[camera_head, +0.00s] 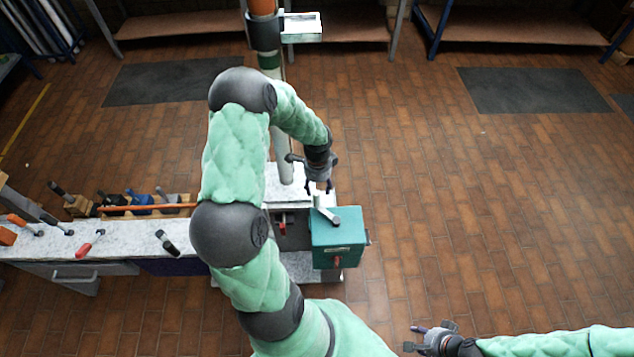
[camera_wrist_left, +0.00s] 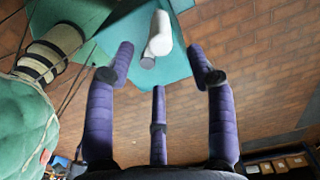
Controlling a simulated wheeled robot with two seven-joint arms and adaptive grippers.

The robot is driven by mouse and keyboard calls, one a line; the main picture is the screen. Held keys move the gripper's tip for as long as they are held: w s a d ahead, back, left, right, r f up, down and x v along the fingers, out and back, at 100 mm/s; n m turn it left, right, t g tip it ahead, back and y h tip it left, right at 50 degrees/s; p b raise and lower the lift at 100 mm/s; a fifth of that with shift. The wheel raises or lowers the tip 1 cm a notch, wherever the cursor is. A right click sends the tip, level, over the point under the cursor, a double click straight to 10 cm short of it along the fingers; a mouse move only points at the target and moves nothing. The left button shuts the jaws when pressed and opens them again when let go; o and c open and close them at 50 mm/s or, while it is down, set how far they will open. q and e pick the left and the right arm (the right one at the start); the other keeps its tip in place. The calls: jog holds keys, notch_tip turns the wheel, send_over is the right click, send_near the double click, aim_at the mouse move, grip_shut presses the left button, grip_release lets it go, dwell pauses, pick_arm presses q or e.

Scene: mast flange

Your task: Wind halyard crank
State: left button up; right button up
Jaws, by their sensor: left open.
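The teal winch box (camera_head: 338,248) stands at the right end of the workbench. A pale crank handle (camera_head: 328,216) with a dark end lies on its top. In the left wrist view the handle (camera_wrist_left: 159,36) stands against the teal surface (camera_wrist_left: 115,28), just beyond my fingertips. My left gripper (camera_head: 319,187) is above and behind the box; its purple fingers are spread and empty, apart from the handle (camera_wrist_left: 158,75). My right gripper (camera_head: 428,335) is low at the front right, away from the box; its jaw opening is unclear.
A pale mast (camera_head: 283,155) rises behind the box, close to my left wrist. The workbench (camera_head: 130,238) at left holds several tools, among them a red-handled one (camera_head: 88,243). Dark mats (camera_head: 535,90) lie on the tiled floor. The floor right of the box is open.

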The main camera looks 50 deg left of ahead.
aim_at(316, 193)
pick_arm(q)
jog(key=shift+s+a, duration=0.1)
jog(key=shift+a, duration=0.15)
jog(key=shift+f, duration=0.15)
notch_tip(316, 193, down, 8)
jog(key=b, duration=0.6)
jog(key=shift+r+b, duration=0.25)
jog(key=shift+b, duration=0.05)
jog(key=shift+c, duration=0.3)
jog(key=shift+r, duration=0.15)
jog(key=c, duration=0.5)
grip_shut()
